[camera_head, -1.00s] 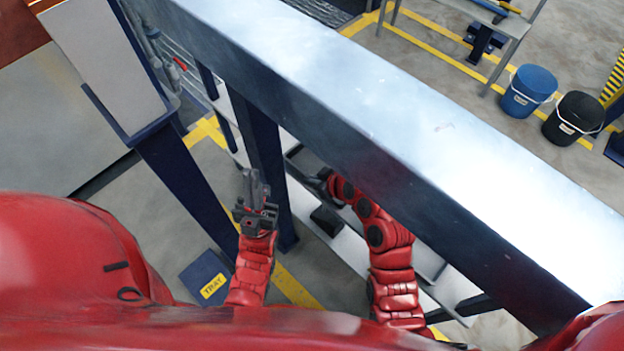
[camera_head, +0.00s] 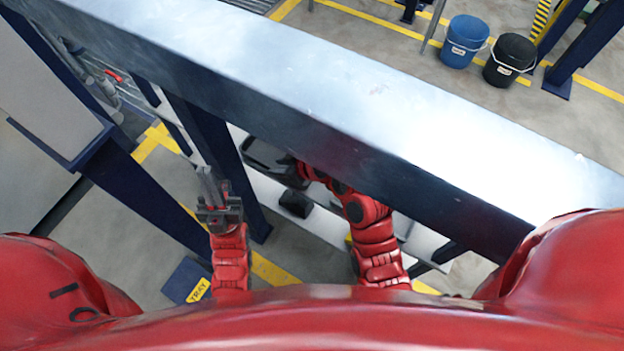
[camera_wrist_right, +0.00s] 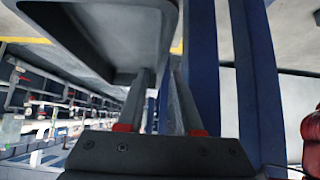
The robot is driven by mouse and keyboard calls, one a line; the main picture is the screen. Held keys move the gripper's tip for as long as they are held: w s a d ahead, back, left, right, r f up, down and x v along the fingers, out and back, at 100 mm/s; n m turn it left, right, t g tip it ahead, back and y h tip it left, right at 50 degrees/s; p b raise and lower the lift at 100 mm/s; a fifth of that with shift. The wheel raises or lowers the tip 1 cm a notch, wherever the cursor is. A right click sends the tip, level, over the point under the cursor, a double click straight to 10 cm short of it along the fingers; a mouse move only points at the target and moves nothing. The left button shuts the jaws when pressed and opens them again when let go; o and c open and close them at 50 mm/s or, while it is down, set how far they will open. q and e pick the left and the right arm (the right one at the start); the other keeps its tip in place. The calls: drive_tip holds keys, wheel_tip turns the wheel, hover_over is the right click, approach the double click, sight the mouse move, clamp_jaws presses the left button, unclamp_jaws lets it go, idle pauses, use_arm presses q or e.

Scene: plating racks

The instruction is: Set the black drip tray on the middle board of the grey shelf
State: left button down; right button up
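The black drip tray (camera_head: 256,162) shows in the head view under the top beam, at the end of my right arm. It fills the upper left of the right wrist view (camera_wrist_right: 95,72), tilted. My right gripper (camera_wrist_right: 163,75) has its fingertips at the tray's near side wall and looks shut on it. In the head view it is mostly hidden by the beam. The grey shelf's pale board (camera_head: 322,226) lies below the top beam; whether the tray touches it I cannot tell. My left gripper (camera_head: 209,180) is upright, left of the tray and apart from it, holding nothing visible.
A wide metal top beam (camera_head: 400,130) crosses the head view above my right arm. Dark blue posts (camera_head: 212,140) stand near both grippers. A black block (camera_head: 295,203) is by the pale board. A blue TRAY plate (camera_head: 185,280) is low left. Blue (camera_head: 463,42) and black buckets (camera_head: 510,60) stand far off.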

drive_tip(key=s+d, duration=0.2)
drive_tip(key=d, duration=0.1)
drive_tip(key=s+d, duration=0.2)
drive_tip(key=d, duration=0.2)
drive_tip(key=s+d, duration=0.3)
drive_tip(key=shift+d+r, duration=0.3)
drive_tip(key=shift+r, duration=0.1)
